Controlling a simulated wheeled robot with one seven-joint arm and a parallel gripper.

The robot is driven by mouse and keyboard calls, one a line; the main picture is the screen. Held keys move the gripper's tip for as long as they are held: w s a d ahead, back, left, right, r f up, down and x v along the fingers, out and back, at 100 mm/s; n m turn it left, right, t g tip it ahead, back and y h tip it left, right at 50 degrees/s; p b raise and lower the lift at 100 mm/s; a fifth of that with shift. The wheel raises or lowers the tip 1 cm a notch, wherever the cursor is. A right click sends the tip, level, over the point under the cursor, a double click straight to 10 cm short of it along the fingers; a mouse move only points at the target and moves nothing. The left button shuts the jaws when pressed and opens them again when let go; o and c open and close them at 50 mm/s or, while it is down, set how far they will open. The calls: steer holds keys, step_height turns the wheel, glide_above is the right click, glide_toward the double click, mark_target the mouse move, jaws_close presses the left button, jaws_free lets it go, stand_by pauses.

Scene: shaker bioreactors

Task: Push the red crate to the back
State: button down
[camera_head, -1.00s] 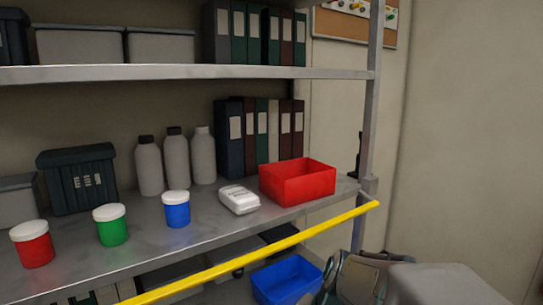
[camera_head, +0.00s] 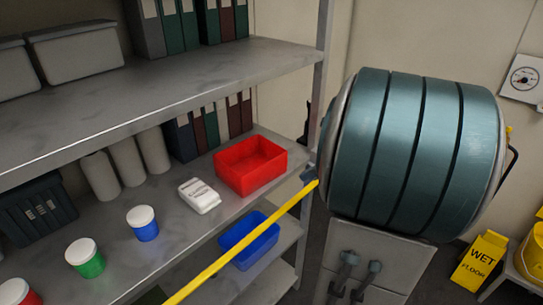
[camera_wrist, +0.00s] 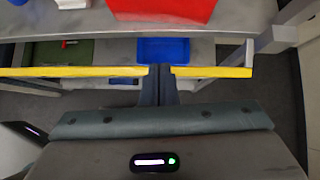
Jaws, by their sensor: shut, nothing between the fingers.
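The red crate (camera_head: 250,166) is an open, empty box on the middle shelf, near the shelf's right end and close to its front edge. Its lower front also shows at the top of the wrist view (camera_wrist: 163,9). My gripper (camera_wrist: 161,69) is shut and empty, with its two dark fingers together. In the wrist view the fingertips overlap the yellow rail and point toward the shelf, below the crate in the picture and apart from it.
A white box (camera_head: 199,196) lies just left of the crate. Binders (camera_head: 208,128) stand behind it, leaving a narrow gap. A yellow rail (camera_head: 246,240) crosses the shelf front. A blue bin (camera_head: 248,240) sits below. Blue, green and red jars stand further left.

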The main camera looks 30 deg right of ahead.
glide_toward(268, 178)
step_height(268, 178, down, 4)
steer(key=w+a, duration=0.1)
steer(key=w, duration=0.1)
steer(key=shift+w+a+f, duration=0.15)
steer(key=shift+w+f, duration=0.1)
steer(key=shift+w+a, duration=0.2)
steer(key=shift+w, duration=0.35)
